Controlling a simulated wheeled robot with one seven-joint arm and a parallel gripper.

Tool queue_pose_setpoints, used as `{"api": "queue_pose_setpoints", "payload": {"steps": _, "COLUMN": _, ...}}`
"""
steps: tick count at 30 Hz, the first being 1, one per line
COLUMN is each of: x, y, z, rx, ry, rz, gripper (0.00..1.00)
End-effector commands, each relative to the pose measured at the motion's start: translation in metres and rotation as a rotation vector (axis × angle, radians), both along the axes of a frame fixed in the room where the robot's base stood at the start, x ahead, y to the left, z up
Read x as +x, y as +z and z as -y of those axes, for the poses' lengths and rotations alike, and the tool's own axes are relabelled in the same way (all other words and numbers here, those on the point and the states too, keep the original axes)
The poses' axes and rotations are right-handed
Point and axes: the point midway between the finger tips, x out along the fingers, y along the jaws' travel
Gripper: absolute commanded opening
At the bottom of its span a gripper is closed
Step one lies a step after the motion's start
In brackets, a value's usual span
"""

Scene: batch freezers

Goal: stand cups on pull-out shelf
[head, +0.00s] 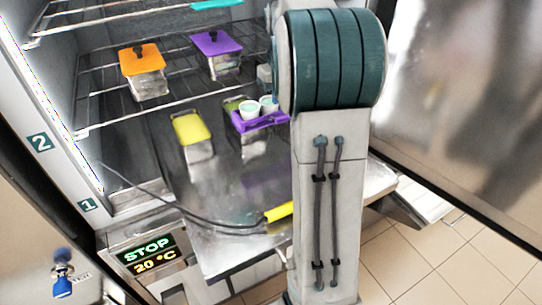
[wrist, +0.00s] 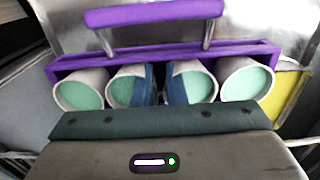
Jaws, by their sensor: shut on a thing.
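A purple carrier (wrist: 163,49) with a raised purple handle (wrist: 150,14) on thin metal posts fills the wrist view. Several white cups with pale green tops, such as the outer left cup (wrist: 82,92) and outer right cup (wrist: 245,82), sit in a row along it. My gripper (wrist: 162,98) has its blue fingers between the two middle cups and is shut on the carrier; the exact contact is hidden. In the head view the carrier (head: 262,122) is over the bright metal pull-out shelf (head: 215,255), with two cups (head: 250,111) showing; my arm hides the gripper.
Orange-lidded (head: 140,60) and purple-lidded (head: 216,44) containers stand on a wire rack above. A yellow-handled probe (head: 279,212) with dark cable lies across the shelf's front.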

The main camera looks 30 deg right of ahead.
Motion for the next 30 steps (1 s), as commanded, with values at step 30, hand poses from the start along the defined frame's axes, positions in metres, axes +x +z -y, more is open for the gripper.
{"api": "queue_pose_setpoints", "payload": {"steps": 30, "x": -0.096, "y": -0.097, "z": -0.052, "rx": 0.001, "ry": 0.000, "rz": -0.003, "gripper": 0.00}}
